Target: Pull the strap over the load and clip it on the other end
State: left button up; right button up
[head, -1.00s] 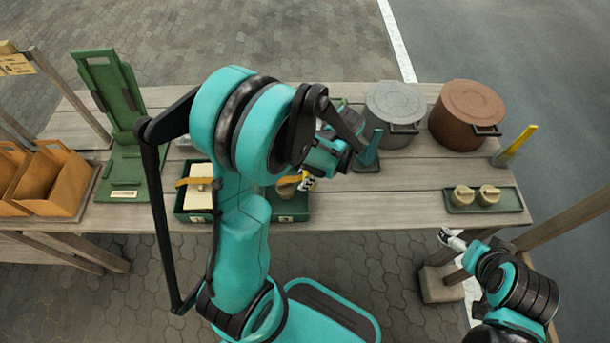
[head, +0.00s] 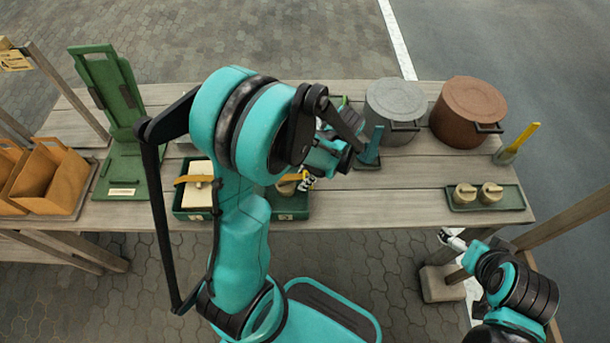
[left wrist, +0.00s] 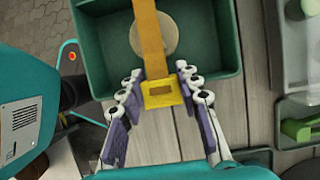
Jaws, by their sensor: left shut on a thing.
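A dark green tray (head: 298,215) stands at the front edge of the table, partly hidden by my left arm. A pale block (head: 199,197) lies in its left part and a round tan piece (head: 286,188) in its right part. A yellow-orange strap (head: 190,180) shows over the block. In the left wrist view the strap (left wrist: 148,38) runs across the round piece (left wrist: 168,36) to a yellow buckle (left wrist: 163,94). My left gripper (left wrist: 161,80) is shut on this buckle at the tray's edge; it also shows in the head view (head: 306,182). My right gripper (head: 450,238) is off the table's front, away from the tray.
A green stand (head: 122,150) and brown paper bags (head: 52,178) are at the left. A grey pot (head: 393,105) and a brown pot (head: 467,108) stand at the back right. A small green tray (head: 512,199) with round pieces lies front right. Bare planks separate it from the strap's tray.

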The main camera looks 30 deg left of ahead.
aim_at(305, 176)
pick_arm(q)
jog(key=o, duration=1.5)
jog(key=shift+r, duration=0.15)
jog(key=shift+r+p, duration=2.35)
jog(key=shift+r, duration=0.55)
